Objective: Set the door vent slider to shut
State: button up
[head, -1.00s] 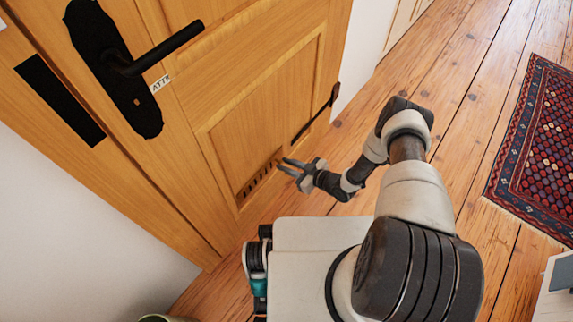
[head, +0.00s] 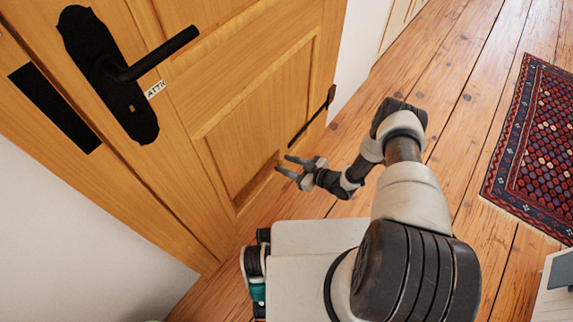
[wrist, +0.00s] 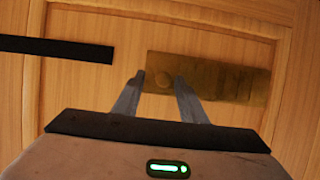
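The door vent is a brass plate (wrist: 230,82) low on the wooden door, and no dark slots show on it in the wrist view. A small round knob (wrist: 163,81) sits near the plate's left end. My gripper (wrist: 160,76) is open, with one finger on each side of the knob in the picture; I cannot tell whether either finger touches it. In the head view, the vent (head: 257,183) is a plain brownish strip near the door's bottom, and my gripper (head: 283,164) is at its right end.
The door (head: 215,75) has a black lever handle (head: 150,55) high up. A dark bar (head: 312,117) lies low on the door; it also shows in the wrist view (wrist: 55,48). A patterned rug (head: 535,145) lies right on the wooden floor.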

jog(key=p+v, duration=0.3)
jog(key=v, duration=1.4)
jog(key=shift+d+r+p, duration=0.15)
jog(key=shift+p, duration=0.25)
